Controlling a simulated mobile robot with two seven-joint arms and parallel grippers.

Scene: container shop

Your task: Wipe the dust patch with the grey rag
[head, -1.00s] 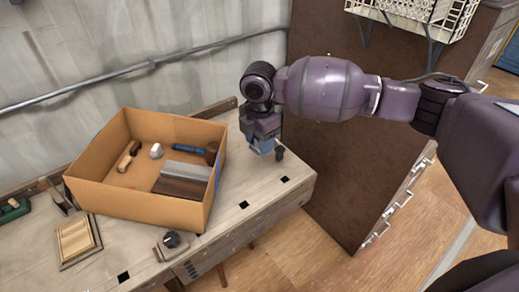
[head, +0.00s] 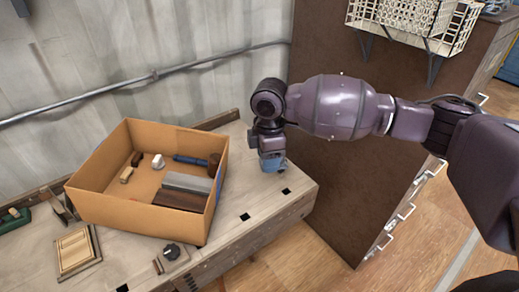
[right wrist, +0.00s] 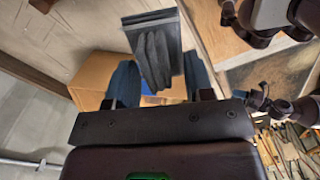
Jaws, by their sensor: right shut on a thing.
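My right gripper (head: 273,166) is low at the right end of the workbench, to the right of the cardboard box. In the right wrist view its two blue fingers (right wrist: 161,88) are shut on a folded dark grey cloth, the grey rag (right wrist: 153,58). The rag sticks out beyond the fingertips. In the head view the rag is hidden behind the gripper, and I cannot tell whether it touches the bench. I cannot make out the dust patch in either current view. My left gripper is not in view.
The open cardboard box (head: 142,211) holds a blue-handled tool (head: 188,160), a grey block (head: 188,182) and other small things. A wooden frame (head: 77,251) and a black-knobbed piece (head: 171,252) lie in front of it. A brown cabinet (head: 335,190) stands right of the workbench (head: 235,215).

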